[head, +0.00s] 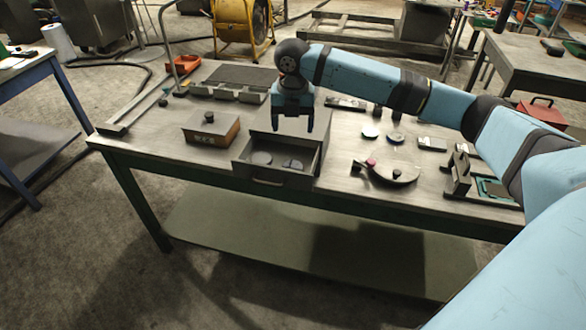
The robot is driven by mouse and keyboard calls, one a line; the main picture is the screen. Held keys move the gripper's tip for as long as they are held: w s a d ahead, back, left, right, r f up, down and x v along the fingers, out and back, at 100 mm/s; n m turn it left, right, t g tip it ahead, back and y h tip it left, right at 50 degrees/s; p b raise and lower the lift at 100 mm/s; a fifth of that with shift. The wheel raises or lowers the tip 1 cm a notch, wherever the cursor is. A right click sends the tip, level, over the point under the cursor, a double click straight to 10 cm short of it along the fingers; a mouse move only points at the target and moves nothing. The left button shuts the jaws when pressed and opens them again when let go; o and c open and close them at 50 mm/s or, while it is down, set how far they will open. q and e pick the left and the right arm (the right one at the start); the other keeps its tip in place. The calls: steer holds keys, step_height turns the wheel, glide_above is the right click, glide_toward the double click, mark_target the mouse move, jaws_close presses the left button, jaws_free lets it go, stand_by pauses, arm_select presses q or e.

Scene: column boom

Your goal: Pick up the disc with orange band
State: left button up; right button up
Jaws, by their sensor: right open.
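My right gripper (293,126) points down with its two fingers apart, over the back of an open drawer (270,181). Nothing shows between the fingers. In the drawer lie a dark grey round disc (262,158) on the left and another dark piece (293,164) on the right; the gripper is above and behind them. Two pale-topped round pieces, one (371,131) and another (396,137), stand on the table right of the gripper. I cannot make out an orange band on any of these. My left gripper is not in view.
The drawer is in a grey box on a metal workbench (160,140). A brown box with a knob (211,128) stands left of it. A round plate with a red-knobbed handle (394,172) lies to the right. Racks stand at the back left.

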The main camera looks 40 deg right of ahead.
glide_above(293, 167)
steer(key=f, duration=0.8)
steer(key=shift+w+d, duration=0.1)
steer(key=shift+w, duration=0.1)
steer(key=shift+s+f, duration=0.15)
steer(key=shift+f, duration=2.5)
steer(key=c, duration=0.9)
